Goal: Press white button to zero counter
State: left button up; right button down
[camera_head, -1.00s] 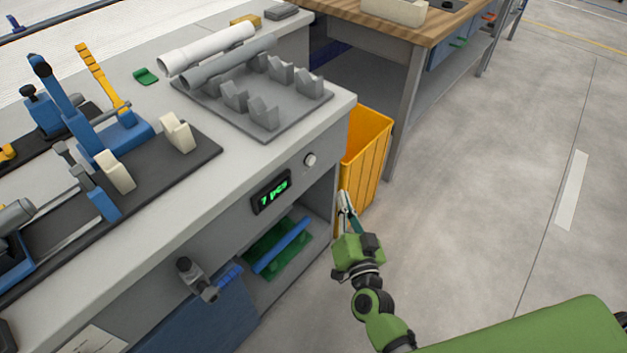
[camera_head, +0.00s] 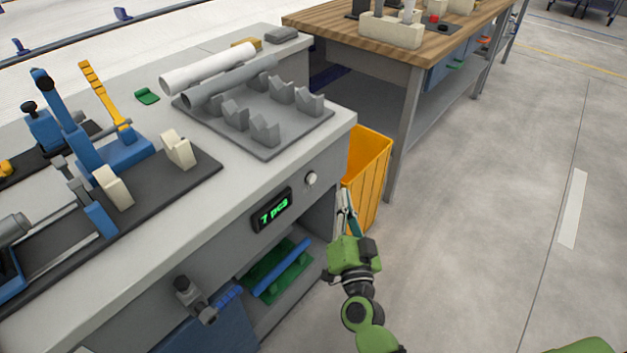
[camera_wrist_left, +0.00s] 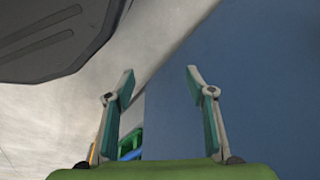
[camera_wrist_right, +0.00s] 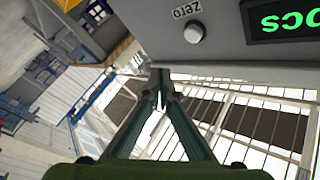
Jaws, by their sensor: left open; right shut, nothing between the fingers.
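The white button (camera_head: 311,178) is a small round knob on the grey front of the workbench. In the right wrist view the button (camera_wrist_right: 194,32) shows next to the word "zero". The counter (camera_head: 272,211) to its left in the head view reads "7 pcs" in green; part of it shows in the right wrist view (camera_wrist_right: 284,21). My right gripper (camera_head: 344,192) is shut and empty, apart from the button, to its lower right in the head view. My left gripper (camera_wrist_left: 160,82) is open and empty; it is not in the head view.
A yellow bin (camera_head: 367,178) stands beside the bench, behind my right gripper. On the bench top are a white pipe (camera_head: 208,69), a grey pipe (camera_head: 230,82) and a grey rack (camera_head: 270,148). A wooden table (camera_head: 440,45) stands beyond. The floor at right is free.

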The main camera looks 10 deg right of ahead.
aim_at(312, 178)
pick_arm(q)
jog(key=shift+w+r, duration=0.25)
jog(key=shift+r, duration=0.25)
jog(key=shift+w+r, duration=0.2)
jog(key=shift+r, duration=0.25)
pick_arm(e)
jog(key=shift+w+a, duration=0.9)
jog(key=shift+w, duration=0.25)
jog(key=shift+w+a, duration=0.85)
jog(key=shift+w, duration=0.25)
jog(key=shift+w+a, duration=0.1)
pick_arm(q)
jog(key=shift+s+f, duration=0.3)
jog(key=shift+f, duration=0.25)
pick_arm(e)
jog(key=shift+w+a, duration=0.15)
jog(key=shift+w, duration=0.05)
pick_arm(q)
jog(key=shift+w+r, duration=0.1)
jog(key=shift+w, duration=0.05)
pick_arm(e)
jog(key=shift+w, duration=0.1)
